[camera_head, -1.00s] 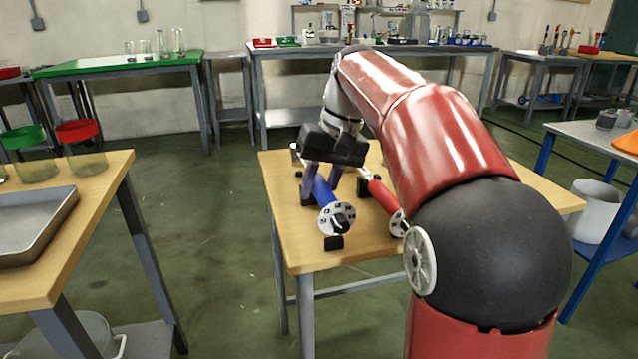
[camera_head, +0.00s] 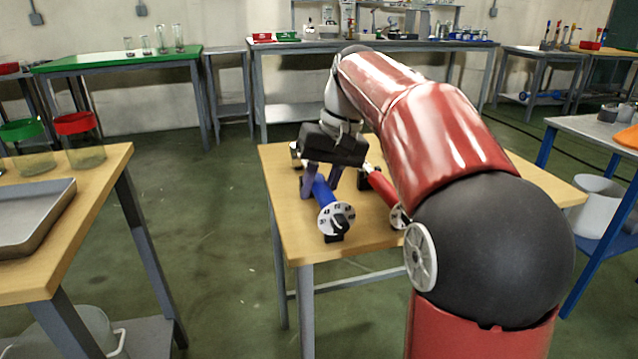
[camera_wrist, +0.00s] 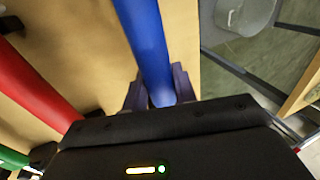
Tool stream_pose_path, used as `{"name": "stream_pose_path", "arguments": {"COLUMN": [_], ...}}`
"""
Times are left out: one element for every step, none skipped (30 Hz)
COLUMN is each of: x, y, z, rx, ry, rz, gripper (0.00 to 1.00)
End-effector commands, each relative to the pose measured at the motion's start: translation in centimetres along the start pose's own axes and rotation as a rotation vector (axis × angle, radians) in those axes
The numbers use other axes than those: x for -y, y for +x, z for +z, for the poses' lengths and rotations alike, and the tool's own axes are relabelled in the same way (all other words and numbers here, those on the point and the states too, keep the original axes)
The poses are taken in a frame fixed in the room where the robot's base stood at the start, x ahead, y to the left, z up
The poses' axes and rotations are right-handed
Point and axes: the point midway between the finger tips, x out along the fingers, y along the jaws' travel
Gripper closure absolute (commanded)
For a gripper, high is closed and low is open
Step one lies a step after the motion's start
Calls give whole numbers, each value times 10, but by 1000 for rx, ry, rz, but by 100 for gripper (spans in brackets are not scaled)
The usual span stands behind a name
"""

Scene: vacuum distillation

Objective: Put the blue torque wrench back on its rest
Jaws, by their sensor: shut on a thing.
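The blue torque wrench (camera_head: 323,193) lies lengthwise above the small wooden table (camera_head: 283,215), its white dial end (camera_head: 335,219) toward me. A black rest block (camera_head: 334,238) shows right under the dial end; I cannot tell whether the wrench touches it. My gripper (camera_head: 320,185) points down and is shut on the blue handle. In the wrist view the blue handle (camera_wrist: 148,40) runs between the two fingers (camera_wrist: 160,93). The far end of the wrench is partly hidden behind my gripper.
A red torque wrench (camera_head: 382,188) lies close to the right, also seen in the wrist view (camera_wrist: 30,85). A green one (camera_wrist: 12,157) shows beyond it in the wrist view. The left table holds a metal tray (camera_head: 35,215). Open floor lies between the tables.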

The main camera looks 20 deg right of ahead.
Motion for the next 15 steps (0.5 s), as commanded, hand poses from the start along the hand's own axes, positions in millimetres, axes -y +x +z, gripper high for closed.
{"name": "stream_pose_path", "arguments": {"x": [0,0,0,-1,-1,-1,-1,-2,-2,-2,-2,-3,-3,-3,-3], "y": [0,1,2,3,4,5,5,6,7,8,9,10,10,11,12], "z": [0,0,0,0,0,0,0,0,0,0,0,0,1,1,1], "rx": [-4,-4,-4,-4,-4,-4,-4,-4,-3,-4,-4,-4,-4,-4,-4], "ry": [-1,-1,-1,-1,-1,-1,-1,-1,-1,-1,-1,-1,-1,-1,-1], "rz": [0,0,0,0,0,0,0,0,0,0,0,0,0,0,0], "gripper": [100,100,100,100,100,100,100,100,100,100,100,100,100,100,100]}}
